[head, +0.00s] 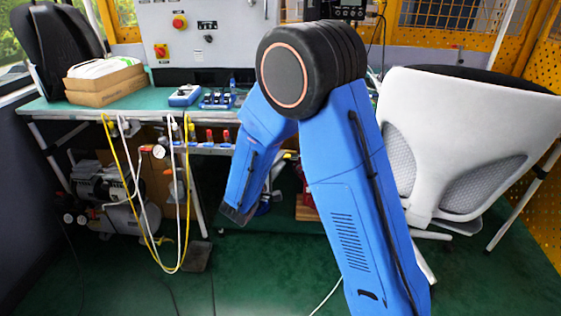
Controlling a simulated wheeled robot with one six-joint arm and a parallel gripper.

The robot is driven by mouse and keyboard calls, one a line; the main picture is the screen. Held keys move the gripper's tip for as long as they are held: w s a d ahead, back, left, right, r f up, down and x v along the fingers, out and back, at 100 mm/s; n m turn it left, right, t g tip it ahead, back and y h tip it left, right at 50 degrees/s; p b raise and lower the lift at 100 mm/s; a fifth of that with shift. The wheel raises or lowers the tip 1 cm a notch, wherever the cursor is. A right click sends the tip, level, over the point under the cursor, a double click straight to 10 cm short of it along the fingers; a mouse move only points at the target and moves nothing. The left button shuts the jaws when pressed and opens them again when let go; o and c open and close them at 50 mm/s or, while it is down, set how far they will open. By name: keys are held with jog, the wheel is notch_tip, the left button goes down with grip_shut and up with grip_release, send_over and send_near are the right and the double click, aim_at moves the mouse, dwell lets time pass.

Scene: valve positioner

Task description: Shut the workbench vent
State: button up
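The workbench (128,108) has a green top and stands at the back left in the head view. Along its front edge sits a row of small valves with red handles (209,135) and yellow ones (192,132). I cannot tell which of these is the vent, or whether it is open or shut. My blue arm rises at the right and bends down at the middle. A grey tip at its lower end, likely my gripper (237,214), hangs below and in front of the bench edge, apart from the valves. Its fingers cannot be made out.
Yellow and white hoses (184,220) hang in loops from the bench front. A compressor (118,205) stands under the bench. A white chair (455,125) is close on the right. Cardboard boxes (104,84) sit on the bench. Green floor (255,275) is clear in front.

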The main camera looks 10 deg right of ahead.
jog(key=shift+w+d, duration=0.35)
jog(key=shift+w, duration=0.05)
grip_shut()
jog(key=shift+f+n, duration=0.1)
jog(key=shift+n, duration=0.2)
jog(key=n+t+y, duration=0.1)
jog(key=n+t, duration=0.1)
jog(key=n, duration=0.5)
jog(key=n+t+y, duration=0.2)
jog(key=n+t, duration=0.1)
jog(key=n, duration=0.4)
jog(key=d+f+n+t+y, duration=0.1)
jog(key=n+t, duration=0.1)
jog(key=n, duration=0.5)
jog(key=shift+s+n+t+y, duration=0.2)
jog(key=shift+n+t+y, duration=0.2)
